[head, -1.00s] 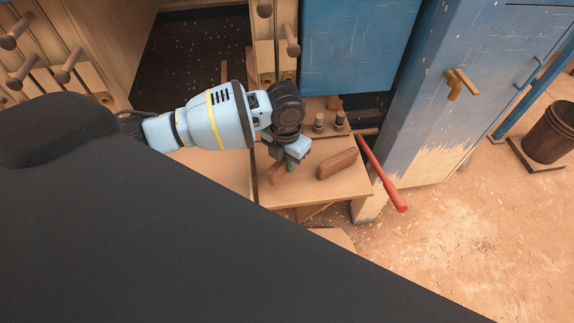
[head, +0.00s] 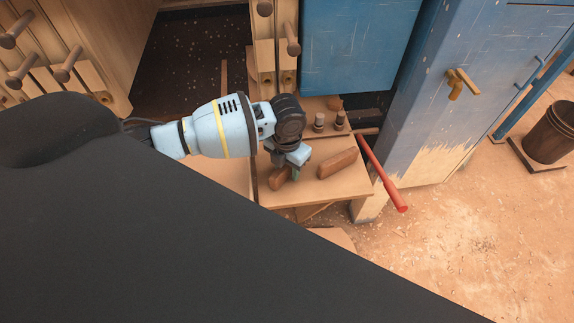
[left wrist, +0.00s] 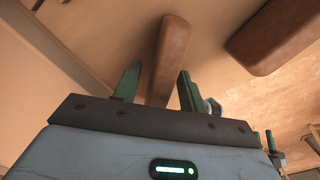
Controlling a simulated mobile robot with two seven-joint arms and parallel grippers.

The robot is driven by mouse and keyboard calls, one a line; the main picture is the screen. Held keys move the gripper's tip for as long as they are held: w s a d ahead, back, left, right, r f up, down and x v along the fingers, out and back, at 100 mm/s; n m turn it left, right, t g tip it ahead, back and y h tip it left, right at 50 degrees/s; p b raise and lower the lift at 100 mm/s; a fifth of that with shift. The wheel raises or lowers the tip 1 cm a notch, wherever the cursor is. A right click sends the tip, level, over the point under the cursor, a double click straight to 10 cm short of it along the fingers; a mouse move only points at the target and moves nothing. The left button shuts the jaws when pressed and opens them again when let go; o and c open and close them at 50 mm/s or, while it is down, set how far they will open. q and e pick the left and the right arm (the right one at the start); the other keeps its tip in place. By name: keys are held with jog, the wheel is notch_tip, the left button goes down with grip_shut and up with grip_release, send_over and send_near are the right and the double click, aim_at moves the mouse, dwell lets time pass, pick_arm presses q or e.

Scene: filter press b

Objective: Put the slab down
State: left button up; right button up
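A brown slab (head: 279,179) lies on the light wooden shelf (head: 325,193). It also shows in the left wrist view (left wrist: 168,60), running between the fingers. My left gripper (head: 295,173) is just above the slab and partly hides it. In the left wrist view my left gripper (left wrist: 160,72) is open, its green fingers on either side of the slab with gaps beside it. A second brown slab (head: 338,162) lies to the right on the same shelf; its end shows in the left wrist view (left wrist: 270,40).
Two small dark-topped pegs (head: 320,121) stand behind the slabs. A red bar (head: 382,175) slants past the shelf's right edge. A blue cabinet (head: 420,110) stands to the right, with a bucket (head: 549,136) beyond it. Open floor (head: 470,230) lies front right.

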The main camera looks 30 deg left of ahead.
pick_arm(q)
notch_tip(320, 180, up, 12)
jog(key=p, duration=0.1)
jog(key=shift+r, duration=0.15)
dwell(0.6)
